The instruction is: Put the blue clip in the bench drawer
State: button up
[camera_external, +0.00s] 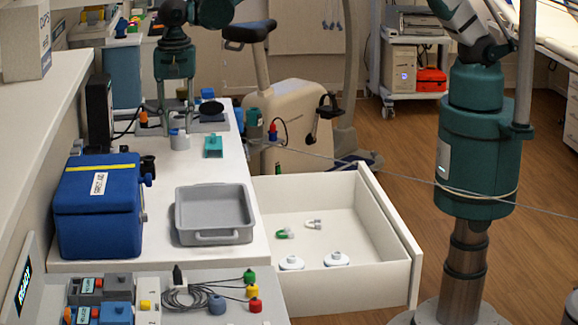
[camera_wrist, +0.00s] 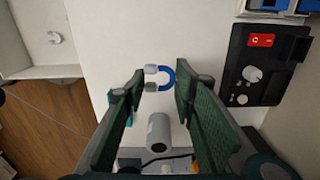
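The blue clip (camera_wrist: 169,76) is a U shape with two grey ends. It lies on the pale bench top in the wrist view, ahead of my fingertips. My gripper (camera_wrist: 160,84) is open, one finger on each side of the view, with nothing held. In the external view my gripper (camera_external: 176,122) points down over the far part of the bench (camera_external: 150,190). I cannot make out the clip surely there. The bench drawer (camera_external: 345,215) is pulled open to the right. In it lie a green clip (camera_external: 285,233), a white clip (camera_external: 313,224) and two white knobbed discs (camera_external: 337,258).
A grey tray (camera_external: 214,238) and a blue cooler box (camera_external: 98,208) stand on the near bench. A teal block (camera_external: 213,147) lies right of my gripper. A black device (camera_wrist: 265,62) with a red switch is right of the clip in the wrist view. A grey cylinder (camera_wrist: 158,131) shows between my fingers.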

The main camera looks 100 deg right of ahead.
aim_at(178, 129)
jog(key=shift+r, duration=0.1)
notch_tip(178, 129, up, 5)
jog(key=shift+s+a+r, duration=0.1)
jog(key=s+a+b, duration=0.4)
jog(key=s, duration=0.8)
jog(key=s+a+b, duration=0.4)
jog(key=s+a, duration=0.1)
jog(key=s, duration=0.7)
jog(key=s+a+b, duration=0.4)
jog(key=s, duration=0.8)
notch_tip(178, 129, down, 22)
jog(key=shift+w+d+p, duration=0.15)
jog(key=shift+p, duration=0.15)
jog(key=shift+f, duration=0.2)
jog(key=shift+f+b, duration=0.85)
jog(key=shift+f, duration=2.25)
